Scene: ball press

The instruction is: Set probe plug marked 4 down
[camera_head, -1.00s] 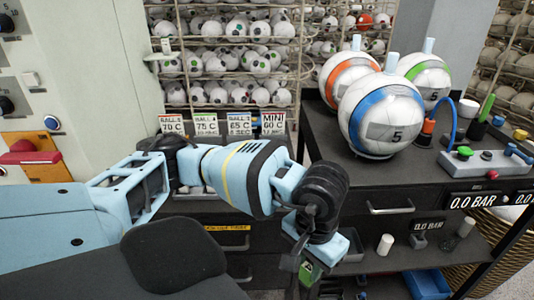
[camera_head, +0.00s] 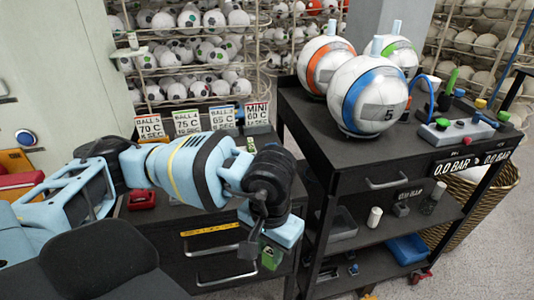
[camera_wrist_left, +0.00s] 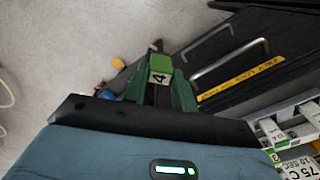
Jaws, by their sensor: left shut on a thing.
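The probe plug marked 4 (camera_wrist_left: 160,66) is a small green block with a white label. In the left wrist view it sits between the two dark green fingers of my left gripper (camera_wrist_left: 160,92), which is shut on it. In the head view my left gripper (camera_head: 260,250) points down in front of the dark bench, with the green plug (camera_head: 271,257) at its tip. The plug hangs in the air, and its lower end is not clear. My right gripper is not in view.
The dark bench (camera_head: 180,215) carries several temperature cards (camera_head: 187,121), a red block (camera_head: 141,199) and a small green thing (camera_head: 250,145). A black cart (camera_head: 300,115) at right holds three balls (camera_head: 368,95) and a control box (camera_head: 458,131). A blue tray (camera_head: 408,248) lies on its shelf.

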